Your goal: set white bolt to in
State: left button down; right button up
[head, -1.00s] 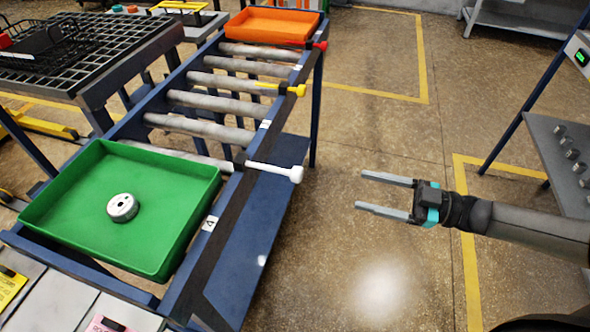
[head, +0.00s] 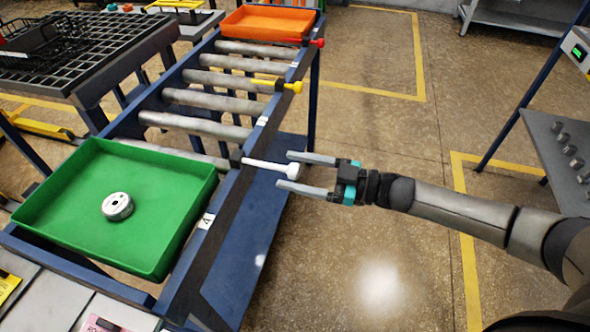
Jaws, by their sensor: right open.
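The white bolt (head: 268,166) sticks out to the right from the side rail of the roller conveyor, with a round knob at its outer end. My right gripper (head: 288,171) is open, coming in from the right. Its two fingers point left, one on the far side and one on the near side of the bolt's knob in the picture. I cannot tell whether they touch it. My left gripper is not in view.
A green tray (head: 60,202) with a round metal part (head: 117,206) sits at the conveyor's near end. A yellow bolt (head: 291,87) and a red bolt (head: 317,43) stick out farther along the rail. An orange tray (head: 268,22) is at the far end. Open floor lies right of the conveyor.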

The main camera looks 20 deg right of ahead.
jog(key=shift+w+a, duration=0.1)
jog(key=shift+a, duration=0.05)
grip_shut()
dwell(0.6)
dwell(0.9)
